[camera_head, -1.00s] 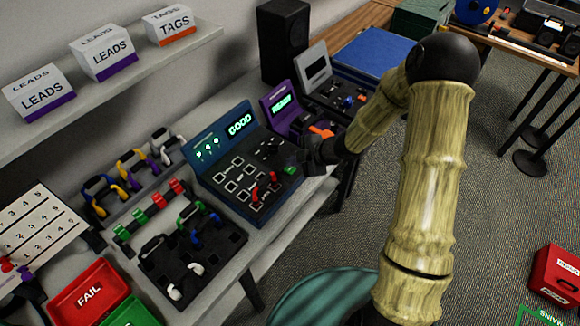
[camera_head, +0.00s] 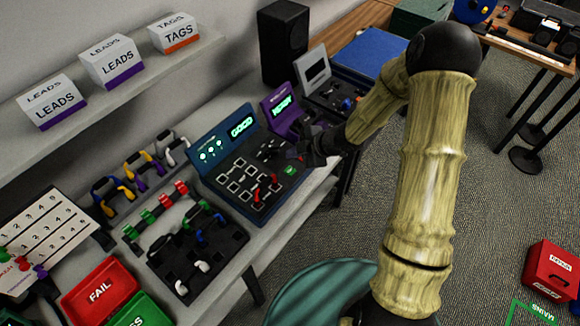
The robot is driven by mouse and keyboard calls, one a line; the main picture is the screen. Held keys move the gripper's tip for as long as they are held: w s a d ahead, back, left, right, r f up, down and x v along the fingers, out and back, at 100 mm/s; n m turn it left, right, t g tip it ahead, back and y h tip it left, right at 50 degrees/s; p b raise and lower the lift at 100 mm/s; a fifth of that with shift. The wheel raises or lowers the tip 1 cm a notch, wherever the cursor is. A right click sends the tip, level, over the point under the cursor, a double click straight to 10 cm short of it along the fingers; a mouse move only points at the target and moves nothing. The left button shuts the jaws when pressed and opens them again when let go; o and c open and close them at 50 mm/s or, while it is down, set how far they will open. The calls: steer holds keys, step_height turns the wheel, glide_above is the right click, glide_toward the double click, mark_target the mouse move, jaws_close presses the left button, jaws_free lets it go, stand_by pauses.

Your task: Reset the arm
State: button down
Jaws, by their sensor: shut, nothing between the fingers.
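My arm reaches from the lower right up over the bench, with its bamboo-patterned links bent at a black elbow. My gripper (camera_head: 308,150) is at the right edge of the dark blue tester (camera_head: 262,201), whose screen reads GOOD. It is small, dark and partly lost against the devices behind it. It is shut with nothing in it. Whether it touches the tester I cannot tell.
A purple device (camera_head: 280,106) stands just behind my gripper. A black cable tray (camera_head: 235,245), a red FAIL bin (camera_head: 100,290) and a rack of coloured leads are at the left. A shelf with white boxes (camera_head: 112,62) hangs above.

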stand_by(0.8)
steer(key=s+d+r+m+t+h, duration=0.1)
steer(key=s+d+r+m+h, duration=0.25)
steer(key=d+m, duration=0.25)
steer(key=s+d+r+m+h, duration=0.2)
steer(key=d+r+m+h, duration=0.2)
steer(key=d+r+m, duration=0.15)
steer(key=s+d+r+m+g, duration=0.1)
steer(key=s+r+m, duration=0.1)
steer(key=s+m, duration=0.3)
steer(key=s+d+r+m+g, duration=0.1)
steer(key=s+r+m, duration=0.1)
steer(key=s+m, duration=0.3)
steer(key=s, duration=0.3)
steer(key=shift+d+r+h, duration=0.15)
steer(key=shift+d+h, duration=0.2)
steer(key=shift+d, duration=0.05)
